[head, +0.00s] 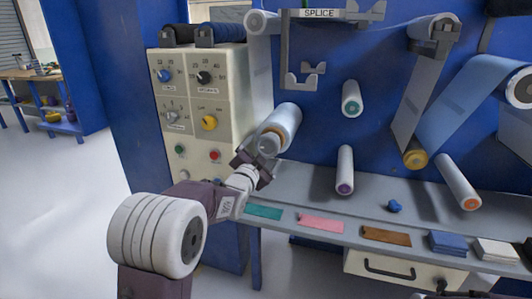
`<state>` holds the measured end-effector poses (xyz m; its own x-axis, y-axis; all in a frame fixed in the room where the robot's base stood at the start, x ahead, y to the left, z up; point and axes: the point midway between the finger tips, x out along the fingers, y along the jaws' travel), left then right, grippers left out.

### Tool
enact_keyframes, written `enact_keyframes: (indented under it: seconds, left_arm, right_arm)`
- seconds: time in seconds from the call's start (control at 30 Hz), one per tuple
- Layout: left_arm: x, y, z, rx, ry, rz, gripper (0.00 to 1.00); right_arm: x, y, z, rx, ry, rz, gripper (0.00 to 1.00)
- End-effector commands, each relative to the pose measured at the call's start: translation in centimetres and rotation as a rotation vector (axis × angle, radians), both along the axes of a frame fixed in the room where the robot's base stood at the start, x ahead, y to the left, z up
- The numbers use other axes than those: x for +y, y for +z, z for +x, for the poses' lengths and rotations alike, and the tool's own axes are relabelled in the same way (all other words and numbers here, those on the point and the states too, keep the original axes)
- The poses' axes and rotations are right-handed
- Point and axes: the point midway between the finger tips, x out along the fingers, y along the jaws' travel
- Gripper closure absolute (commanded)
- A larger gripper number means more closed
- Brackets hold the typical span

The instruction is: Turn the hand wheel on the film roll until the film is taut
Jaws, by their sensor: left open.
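The film roll (285,122) is a pale, glossy roll sticking out from the blue panel beside the control box. An orange-brown ring and a grey hub, perhaps the hand wheel, show at its near end (270,140). A pale strip of film (261,72) runs between this roll and the roller above it (262,22); I cannot tell how tight it is. My left gripper (258,160) is open, just below and in front of the roll's near end. Its jaws partly cover that end, and contact cannot be judged.
The control box (204,115) with knobs and buttons stands left of the roll. More rollers, including a yellow-ended one (415,158) with blue film (462,108), are at right. A grey shelf (375,215) below carries coloured strips and a blue knob (395,206).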

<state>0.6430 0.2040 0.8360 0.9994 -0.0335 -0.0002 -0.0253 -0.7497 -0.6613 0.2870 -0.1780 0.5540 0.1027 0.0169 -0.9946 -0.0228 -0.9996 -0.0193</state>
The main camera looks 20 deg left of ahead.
Motion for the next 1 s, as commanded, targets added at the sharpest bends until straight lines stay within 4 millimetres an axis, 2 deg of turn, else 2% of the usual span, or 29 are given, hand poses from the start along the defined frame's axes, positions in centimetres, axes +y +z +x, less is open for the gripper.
enact_keyframes:
  seconds: [0.1, 0.2, 0.5, 0.7, 0.73, 1.0]
  left_arm:
    - [-0.1, -0.1, 1.8, -0.001, -0.001, 0.000, 0.07]
    - [-0.1, -0.1, 2.7, 0.001, -0.001, 0.000, 0.07]
    - [-0.2, 0.0, 3.0, 0.001, -0.001, 0.001, 0.07]
    - [-0.1, 0.0, 3.0, 0.001, -0.001, 0.001, 0.63]
    - [-0.1, 0.0, 3.0, 0.001, -0.001, 0.001, 0.70]
    - [-0.2, 0.0, 3.0, 0.002, -0.001, -0.032, 0.70]
  right_arm:
    - [0.0, -0.5, 0.0, 0.000, 0.000, 0.000, 0.07]
    - [0.0, -0.6, 0.0, 0.000, 0.000, 0.000, 0.07]
    - [0.0, -0.6, 0.0, 0.000, 0.000, 0.000, 0.07]
    - [0.0, -0.6, 0.0, 0.000, 0.000, 0.000, 0.07]
    - [0.0, -0.6, 0.0, 0.000, 0.000, 0.000, 0.07]
    - [0.0, -0.5, 0.0, 0.000, 0.000, 0.000, 0.07]
